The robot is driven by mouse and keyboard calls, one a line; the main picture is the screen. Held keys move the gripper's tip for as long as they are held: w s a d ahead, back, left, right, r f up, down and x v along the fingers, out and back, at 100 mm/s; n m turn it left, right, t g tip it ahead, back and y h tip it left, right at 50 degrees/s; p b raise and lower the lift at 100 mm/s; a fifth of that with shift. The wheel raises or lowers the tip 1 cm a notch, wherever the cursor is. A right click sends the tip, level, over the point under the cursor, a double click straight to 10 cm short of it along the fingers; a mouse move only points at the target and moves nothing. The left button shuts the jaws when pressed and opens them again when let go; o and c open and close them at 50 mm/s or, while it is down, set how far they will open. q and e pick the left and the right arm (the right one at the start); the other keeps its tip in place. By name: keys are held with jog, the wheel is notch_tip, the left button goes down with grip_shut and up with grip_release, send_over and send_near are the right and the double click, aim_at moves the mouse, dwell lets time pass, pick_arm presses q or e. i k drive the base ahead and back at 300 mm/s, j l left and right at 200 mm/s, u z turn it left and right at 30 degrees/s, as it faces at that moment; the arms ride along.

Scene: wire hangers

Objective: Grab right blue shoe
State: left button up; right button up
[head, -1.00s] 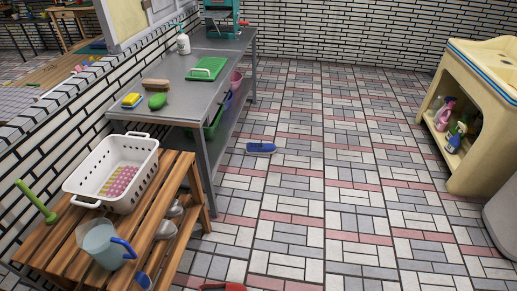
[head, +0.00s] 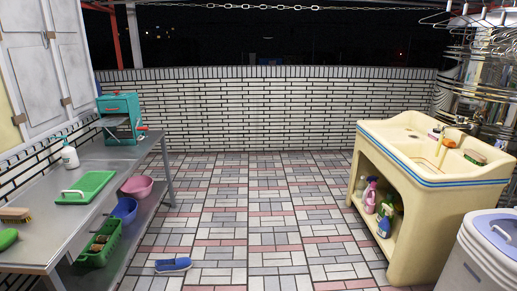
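A blue shoe (head: 173,265) with a pale sole lies on the tiled floor in the head view, low and left of the middle. It is just right of the metal table's lower shelf and apart from it. Only one blue shoe shows in this view. Neither of my grippers is in view.
A metal table (head: 45,220) stands at left, with a green cutting board (head: 87,188) on top and a green basket (head: 101,245) below. A cream sink cabinet (head: 420,225) and a white bin (head: 490,255) stand at right. The tiled floor (head: 255,220) between is open.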

aim_at(182, 264)
jog(key=i+u, duration=0.1)
jog(key=i, duration=0.4)
jog(key=i+l+u, duration=0.1)
jog(key=i, duration=0.35)
jog(key=i+l, duration=0.2)
jog(key=i, duration=0.3)
jog(key=i+l+u, duration=0.15)
jog(key=i, duration=0.35)
